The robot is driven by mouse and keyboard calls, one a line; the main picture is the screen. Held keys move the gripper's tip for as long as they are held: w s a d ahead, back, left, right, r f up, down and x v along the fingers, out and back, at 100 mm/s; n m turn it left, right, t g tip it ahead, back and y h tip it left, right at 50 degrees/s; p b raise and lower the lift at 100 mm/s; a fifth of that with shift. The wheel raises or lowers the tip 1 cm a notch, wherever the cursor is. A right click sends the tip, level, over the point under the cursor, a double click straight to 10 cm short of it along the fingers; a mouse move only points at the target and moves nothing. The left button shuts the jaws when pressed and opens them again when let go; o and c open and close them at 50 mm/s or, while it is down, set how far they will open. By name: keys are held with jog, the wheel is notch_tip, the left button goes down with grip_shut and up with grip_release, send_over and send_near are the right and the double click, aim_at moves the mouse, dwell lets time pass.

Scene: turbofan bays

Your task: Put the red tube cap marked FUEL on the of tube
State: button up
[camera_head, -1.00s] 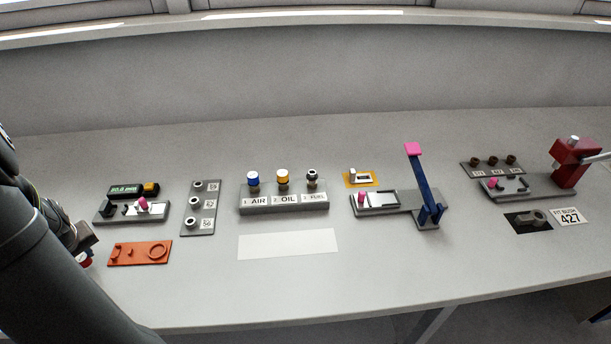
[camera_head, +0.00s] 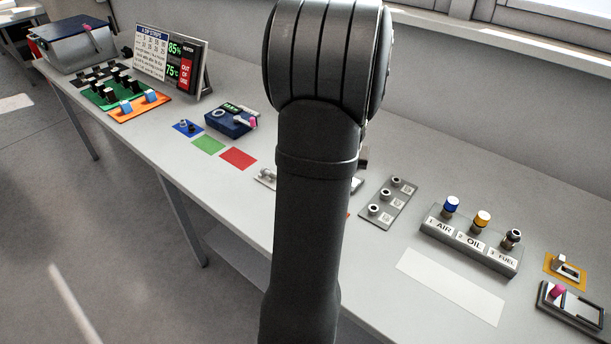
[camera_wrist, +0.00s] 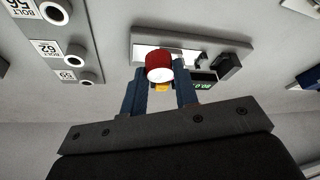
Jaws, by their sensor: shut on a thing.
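The red cap (camera_wrist: 158,66) is in the wrist view, between the two blue fingers of my gripper (camera_wrist: 160,86), which is shut on it. No marking can be read on the cap. In the head view my arm hides the gripper and the cap. The tube holder (camera_head: 468,246) stands at the right with labels AIR, OIL and FUEL. The FUEL tube (camera_head: 511,239) has an open metal end with no cap. The AIR tube wears a blue cap (camera_head: 452,204) and the OIL tube a yellow-orange cap (camera_head: 482,218).
A grey bolt plate (camera_head: 388,203) stands left of the holder and shows at the wrist view's upper left. A blank white sheet (camera_head: 450,285) lies before the holder. A fixture with a pink knob (camera_head: 557,293) is at right. In the wrist view, a grey device with a green display (camera_wrist: 203,77) lies beyond the cap.

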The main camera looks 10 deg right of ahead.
jog(key=s+d+r, duration=0.1)
jog(key=d, duration=0.3)
jog(key=s+d+m, duration=0.1)
jog(key=d, duration=0.3)
jog(key=s+d+r+m+h, duration=0.1)
jog(key=d, duration=0.3)
jog(key=shift+s+r, duration=0.3)
jog(key=shift+s, duration=0.1)
jog(key=s+d+r+m, duration=0.25)
jog(key=s+d, duration=0.35)
jog(key=d, duration=0.4)
notch_tip(320, 180, up, 4)
jog(key=m+g+h, duration=0.1)
jog(key=m+g, duration=0.1)
jog(key=m, duration=0.2)
send_over(517, 232)
jog(key=shift+h, duration=0.3)
jog(key=shift+s+a+f, duration=0.1)
jog(key=shift+a+f, duration=0.15)
jog(key=shift+f, duration=1)
jog(key=shift+s+a+f, duration=0.1)
jog(key=shift+a+f, duration=0.1)
jog(key=shift+f, duration=1)
jog(key=shift+f, duration=1.25)
jog(key=o, duration=1.4)
jog(key=shift+r, duration=0.1)
jog(key=shift+r, duration=3.45)
